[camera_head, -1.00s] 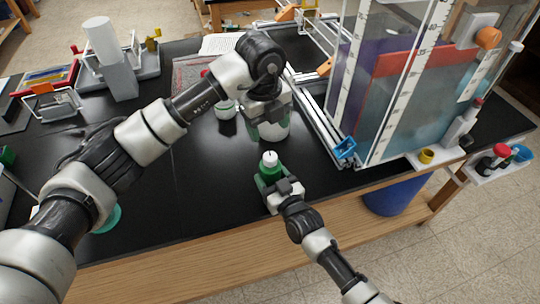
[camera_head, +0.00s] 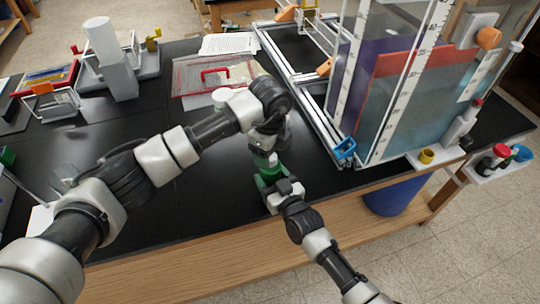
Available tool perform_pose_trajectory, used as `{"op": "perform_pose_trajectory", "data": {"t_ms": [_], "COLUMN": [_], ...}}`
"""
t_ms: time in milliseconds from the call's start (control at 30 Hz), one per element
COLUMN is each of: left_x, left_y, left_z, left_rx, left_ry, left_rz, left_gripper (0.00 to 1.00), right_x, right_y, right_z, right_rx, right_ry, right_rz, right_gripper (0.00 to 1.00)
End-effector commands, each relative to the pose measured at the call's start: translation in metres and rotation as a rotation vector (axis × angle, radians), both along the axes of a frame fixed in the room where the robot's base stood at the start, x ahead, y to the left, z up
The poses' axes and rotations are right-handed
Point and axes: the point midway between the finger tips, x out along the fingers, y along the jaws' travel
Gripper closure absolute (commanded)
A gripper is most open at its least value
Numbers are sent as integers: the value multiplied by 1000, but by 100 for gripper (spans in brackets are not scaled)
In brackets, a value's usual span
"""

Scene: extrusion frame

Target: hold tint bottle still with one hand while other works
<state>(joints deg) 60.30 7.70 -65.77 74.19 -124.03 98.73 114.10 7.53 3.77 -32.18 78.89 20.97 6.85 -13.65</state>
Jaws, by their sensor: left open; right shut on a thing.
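The tint bottle (camera_head: 267,174) is a small green bottle with a white cap, standing upright near the front edge of the black bench. My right gripper (camera_head: 272,184) reaches in from the lower right and is shut on the bottle's body. My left gripper (camera_head: 266,148) comes over from the left and points down directly above the cap, with its jaws open. The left hand partly covers the top of the bottle, so I cannot tell whether its fingers touch the cap.
A metal extrusion frame (camera_head: 309,103) and a large clear tank (camera_head: 385,95) stand to the right. A red-handled mesh tray (camera_head: 190,82) lies behind. Bench left of the bottle is clear.

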Motion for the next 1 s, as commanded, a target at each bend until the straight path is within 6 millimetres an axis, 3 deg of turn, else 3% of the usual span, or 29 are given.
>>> {"op": "perform_pose_trajectory", "data": {"t_ms": [200, 500, 833, 1000], "left_x": [0, 0, 0, 0], "left_y": [0, 0, 0, 0], "left_z": [-18, -20, -20, -19], "left_rx": [-1, -1, -1, -1], "left_ry": [1, -1, 0, 0], "left_rz": [-1, -1, -1, -10], "left_gripper": [37, 37, 87, 87], "right_x": [0, 0, 0, 0], "right_y": [0, 0, 0, 0], "right_z": [0, -1, -1, -1], "right_rx": [0, 0, 0, -1], "right_ry": [1, 1, 1, 2], "right_rz": [0, 0, 0, 0], "right_gripper": [67, 67, 67, 67]}}
